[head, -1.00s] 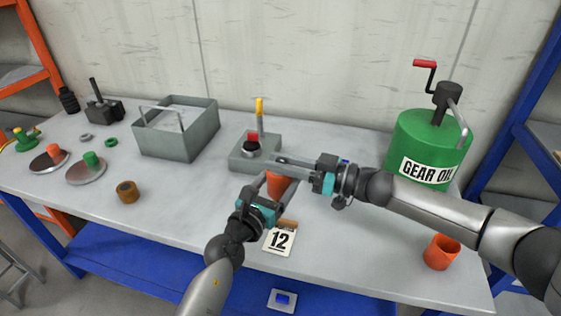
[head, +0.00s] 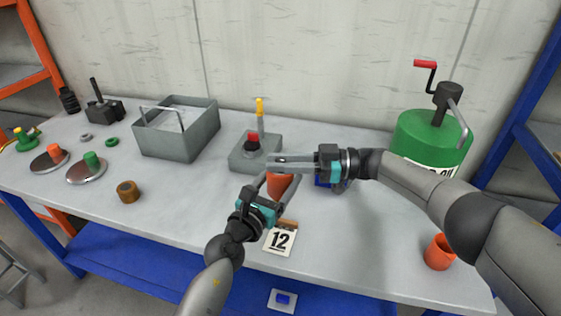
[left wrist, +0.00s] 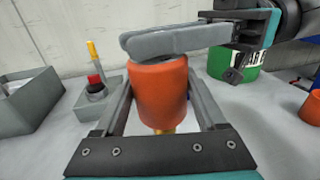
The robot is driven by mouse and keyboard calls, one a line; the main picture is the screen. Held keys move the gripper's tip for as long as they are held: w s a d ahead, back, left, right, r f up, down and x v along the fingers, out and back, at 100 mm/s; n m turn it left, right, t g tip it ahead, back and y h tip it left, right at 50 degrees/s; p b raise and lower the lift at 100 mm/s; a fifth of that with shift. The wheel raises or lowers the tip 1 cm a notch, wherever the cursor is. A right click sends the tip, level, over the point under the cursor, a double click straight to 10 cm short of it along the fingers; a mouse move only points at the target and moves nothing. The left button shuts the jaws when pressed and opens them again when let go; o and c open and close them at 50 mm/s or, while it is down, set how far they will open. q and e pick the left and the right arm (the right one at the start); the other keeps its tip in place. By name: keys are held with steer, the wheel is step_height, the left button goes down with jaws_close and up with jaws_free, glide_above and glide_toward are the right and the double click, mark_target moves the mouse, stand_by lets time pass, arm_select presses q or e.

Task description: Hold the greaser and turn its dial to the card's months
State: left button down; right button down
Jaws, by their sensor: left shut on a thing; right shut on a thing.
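The greaser is an orange cup (head: 280,186) near the middle of the table; it also shows large in the left wrist view (left wrist: 160,95). My left gripper (head: 268,188) is shut on its sides, one finger on each side. My right gripper (head: 278,162) is shut on the top of the greaser, where its fingers cover the dial. In the left wrist view the right fingers (left wrist: 175,40) lie across the top. The dial's marks are hidden. The card (head: 279,239) reads 12 and stands on the table in front of the greaser.
A grey block with a red button and yellow-topped post (head: 252,158) stands behind. A grey bin (head: 178,130) is to the left, a green gear oil drum (head: 428,140) to the right. An orange cup (head: 439,252) stands at the front right. A brown ring (head: 128,191) lies at left.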

mark_target(281, 160)
steer(key=shift+d, duration=0.1)
stand_by(0.6)
steer(key=c, duration=0.7)
jaws_free()
steer(key=shift+r, duration=0.1)
steer(key=shift+r, duration=4.95)
